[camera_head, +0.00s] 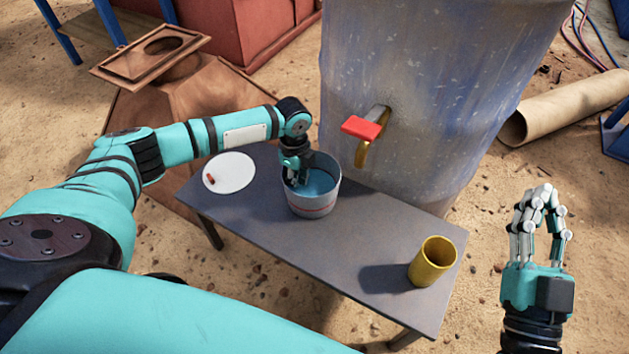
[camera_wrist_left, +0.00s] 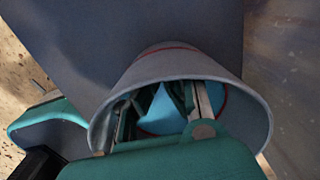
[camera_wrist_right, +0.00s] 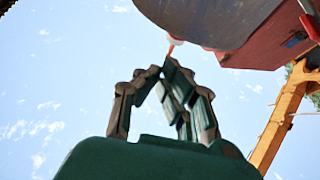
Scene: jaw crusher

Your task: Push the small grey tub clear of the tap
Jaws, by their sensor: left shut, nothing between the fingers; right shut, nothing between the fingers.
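The small grey tub (camera_head: 314,208) stands upright on the table, with a red line around its side and blue inside. The tap (camera_head: 362,129), with a red handle and brass spout, sticks out of the big drum just right of and behind the tub. My left gripper (camera_head: 297,180) is shut and reaches down into the tub; its fingertips are partly hidden by the wall. The left wrist view shows the fingers (camera_wrist_left: 165,108) inside the tub's rim (camera_wrist_left: 185,62). Whether they touch the wall I cannot tell. My right gripper (camera_head: 543,192) is shut, empty and raised right of the table.
The grey table (camera_head: 350,250) carries a white lid (camera_head: 232,174) with a small red piece left of the tub and a yellow cup (camera_head: 432,263) at the right end. The big blue-grey drum (camera_head: 425,80) stands behind it. The tabletop between tub and cup is clear.

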